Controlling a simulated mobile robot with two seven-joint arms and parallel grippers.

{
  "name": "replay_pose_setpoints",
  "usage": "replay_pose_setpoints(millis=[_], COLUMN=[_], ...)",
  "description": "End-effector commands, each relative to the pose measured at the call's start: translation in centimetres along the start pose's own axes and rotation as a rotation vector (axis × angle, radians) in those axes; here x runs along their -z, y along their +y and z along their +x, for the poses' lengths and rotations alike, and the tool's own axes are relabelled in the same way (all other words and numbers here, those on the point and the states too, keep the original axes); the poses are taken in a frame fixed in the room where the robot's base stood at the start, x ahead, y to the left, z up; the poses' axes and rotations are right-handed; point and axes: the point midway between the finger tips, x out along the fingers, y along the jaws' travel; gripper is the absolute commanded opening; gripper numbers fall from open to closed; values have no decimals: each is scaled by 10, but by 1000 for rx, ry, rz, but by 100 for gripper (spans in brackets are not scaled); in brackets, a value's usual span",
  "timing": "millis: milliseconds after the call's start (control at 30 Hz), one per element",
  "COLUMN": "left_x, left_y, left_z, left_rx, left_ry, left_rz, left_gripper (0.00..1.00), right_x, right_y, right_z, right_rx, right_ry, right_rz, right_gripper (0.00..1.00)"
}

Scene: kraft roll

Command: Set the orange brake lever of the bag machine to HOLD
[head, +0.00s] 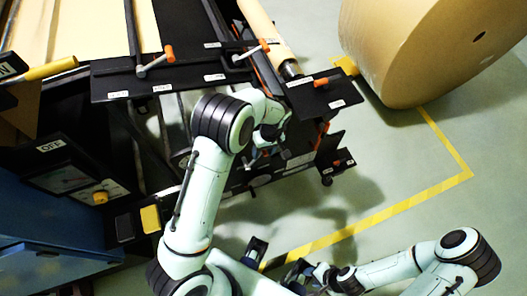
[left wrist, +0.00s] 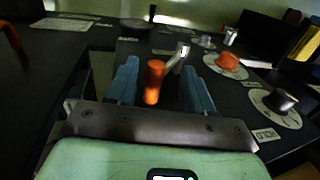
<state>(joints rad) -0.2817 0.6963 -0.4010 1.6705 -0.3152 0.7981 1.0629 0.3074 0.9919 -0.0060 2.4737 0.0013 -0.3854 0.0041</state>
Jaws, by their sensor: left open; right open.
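In the left wrist view, a lever with an upright orange grip (left wrist: 154,82) and a grey arm (left wrist: 180,57) stands between my left gripper's blue fingers (left wrist: 160,92). The fingers are open on either side of the grip, with visible gaps. I cannot tell whether the grip is fully within their reach. In the head view my left gripper (head: 270,152) is low at the machine's front, and the lever there is largely hidden by my arm. A label apparently reading HOLD (left wrist: 267,135) lies at lower right in the wrist view. My right gripper (head: 302,275) is open, empty and away from the machine.
An orange knob (left wrist: 228,64) and a dark knob on a pale dial (left wrist: 281,101) stand right of the lever. Other orange-gripped levers (head: 167,53) (head: 265,46) sit on the machine top. A large kraft roll (head: 425,45) stands at right.

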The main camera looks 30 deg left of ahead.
Motion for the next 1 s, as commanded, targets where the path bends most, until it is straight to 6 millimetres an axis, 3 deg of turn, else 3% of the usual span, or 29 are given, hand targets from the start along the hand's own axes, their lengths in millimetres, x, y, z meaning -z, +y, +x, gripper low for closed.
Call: replay_pose_setpoints(millis=[367,400,533,567,1000], left_x=[0,0,0,0,-1], left_y=[0,0,0,0,-7], left_z=[10,10,10,10,9], left_rx=[-1,-1,-1,-1,-74], left_ry=[0,0,0,0,0], left_rz=[0,0,0,0,0], left_gripper=[52,49,6,0,0], right_x=[0,0,0,0,0], right_y=[0,0,0,0,4], right_z=[1,1,1,1,10], right_rx=[0,0,0,0,-1], right_ry=[1,1,1,1,-2], right_rz=[0,0,0,0,1], right_gripper=[43,43,43,43,43])
